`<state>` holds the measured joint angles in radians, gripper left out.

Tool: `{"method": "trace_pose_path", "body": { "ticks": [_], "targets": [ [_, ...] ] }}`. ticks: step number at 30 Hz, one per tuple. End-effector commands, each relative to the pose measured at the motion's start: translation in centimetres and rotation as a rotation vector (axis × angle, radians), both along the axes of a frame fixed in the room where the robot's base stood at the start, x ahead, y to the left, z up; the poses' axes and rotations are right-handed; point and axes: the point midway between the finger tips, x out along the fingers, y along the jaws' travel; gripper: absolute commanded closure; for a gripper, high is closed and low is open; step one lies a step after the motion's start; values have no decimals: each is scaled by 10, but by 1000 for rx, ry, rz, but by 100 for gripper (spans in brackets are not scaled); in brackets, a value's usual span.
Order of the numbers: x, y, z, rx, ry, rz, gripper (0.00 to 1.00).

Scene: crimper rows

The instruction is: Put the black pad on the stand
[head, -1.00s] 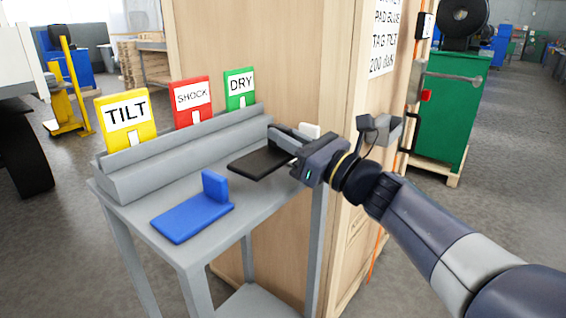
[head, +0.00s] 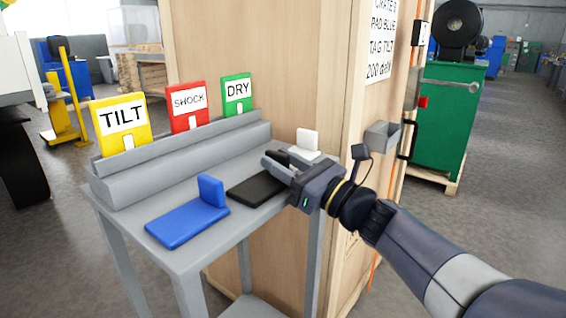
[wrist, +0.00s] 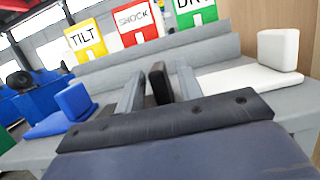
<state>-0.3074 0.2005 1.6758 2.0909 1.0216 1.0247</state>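The black pad (head: 256,189) lies flat on the grey stand (head: 160,255), between the blue pad and the white pad, and seems to rest on its top. Its upright tab (wrist: 159,84) shows in the wrist view between my two fingers. My gripper (head: 284,158) is around this tab at the pad's right end. The fingers look parted, with a narrow gap beside the tab; in the wrist view my gripper (wrist: 160,90) also looks open. My gripper hides part of the pad's right end.
The blue pad (head: 187,222) sits at the stand's left front. The white pad (wrist: 255,78) sits at its right end. Yellow TILT (head: 122,121), red SHOCK (head: 188,105) and green DRY (head: 237,93) tags stand in the back ledge. A wooden crate (head: 235,45) rises close behind.

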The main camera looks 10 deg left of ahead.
Motion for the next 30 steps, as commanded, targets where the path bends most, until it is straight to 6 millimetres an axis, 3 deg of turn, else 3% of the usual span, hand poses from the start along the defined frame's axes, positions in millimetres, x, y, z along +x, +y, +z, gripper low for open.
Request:
{"method": "trace_pose_path", "body": {
  "ticks": [7, 21, 30],
  "targets": [
    [0, 0, 6, 0, 0, 0, 65],
    [-33, -82, -18, -1, 1, -5, 65],
    [-44, -106, -26, 0, 0, 0, 65]
  ]
}}
